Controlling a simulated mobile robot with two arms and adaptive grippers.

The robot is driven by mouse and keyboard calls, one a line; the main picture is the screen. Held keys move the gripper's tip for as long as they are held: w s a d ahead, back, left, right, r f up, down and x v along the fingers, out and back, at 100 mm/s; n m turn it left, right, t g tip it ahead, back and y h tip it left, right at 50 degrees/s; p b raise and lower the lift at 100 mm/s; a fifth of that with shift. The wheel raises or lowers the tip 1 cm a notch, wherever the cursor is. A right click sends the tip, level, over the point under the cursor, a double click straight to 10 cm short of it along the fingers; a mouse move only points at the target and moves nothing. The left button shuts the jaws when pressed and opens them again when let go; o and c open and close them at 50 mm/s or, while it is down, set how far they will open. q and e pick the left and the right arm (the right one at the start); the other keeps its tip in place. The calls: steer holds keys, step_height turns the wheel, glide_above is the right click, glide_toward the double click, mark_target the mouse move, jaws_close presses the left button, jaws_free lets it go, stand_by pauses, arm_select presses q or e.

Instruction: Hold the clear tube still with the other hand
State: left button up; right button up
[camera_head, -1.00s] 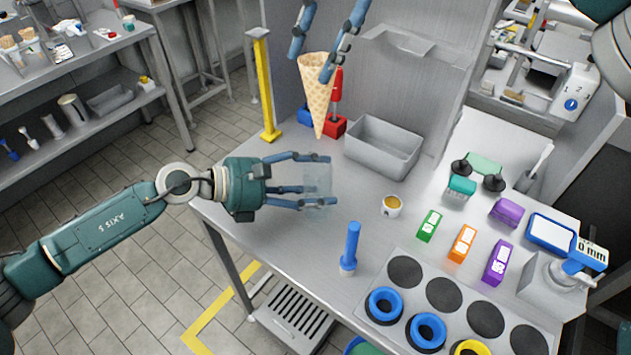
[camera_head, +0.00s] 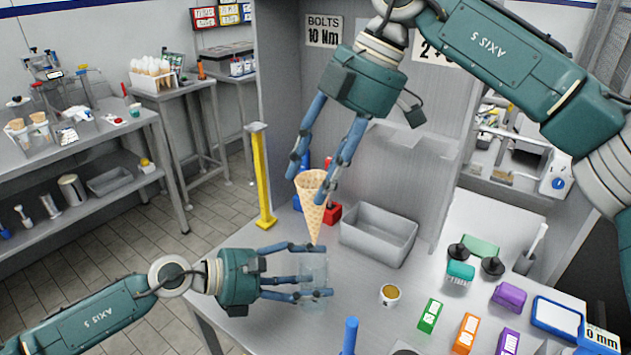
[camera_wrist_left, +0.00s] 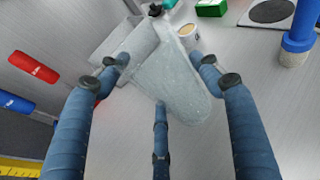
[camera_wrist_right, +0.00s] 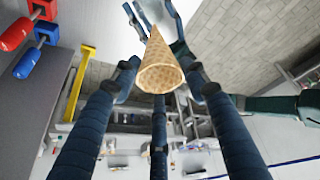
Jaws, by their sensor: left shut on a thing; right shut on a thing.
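The clear tube (camera_head: 313,277) is held between the fingers of my left gripper (camera_head: 308,272), low over the left part of the table. In the left wrist view the tube (camera_wrist_left: 172,88) looks translucent and sits between three blue fingers. My right gripper (camera_head: 318,177) is shut on a waffle cone (camera_head: 312,208). The cone points tip down, its tip just above the tube in the head view. In the right wrist view the cone's open mouth (camera_wrist_right: 160,78) faces the camera. Whether the tip is inside the tube is not clear.
A grey bin (camera_head: 378,236) stands right of the cone. A yellow post (camera_head: 262,180) stands at the table's left edge. A small cup (camera_head: 389,294) and green, orange and purple boxes are to the right. A blue upright handle (camera_head: 349,337) stands in front.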

steer(key=shift+f, duration=0.75)
step_height(320, 180, down, 14)
steer(key=shift+r, duration=0.2)
stand_by(0.6)
steer(key=o, duration=0.8)
steer(key=shift+o, duration=0.2)
steer(key=v, duration=1.2)
steer(key=shift+s, duration=0.2)
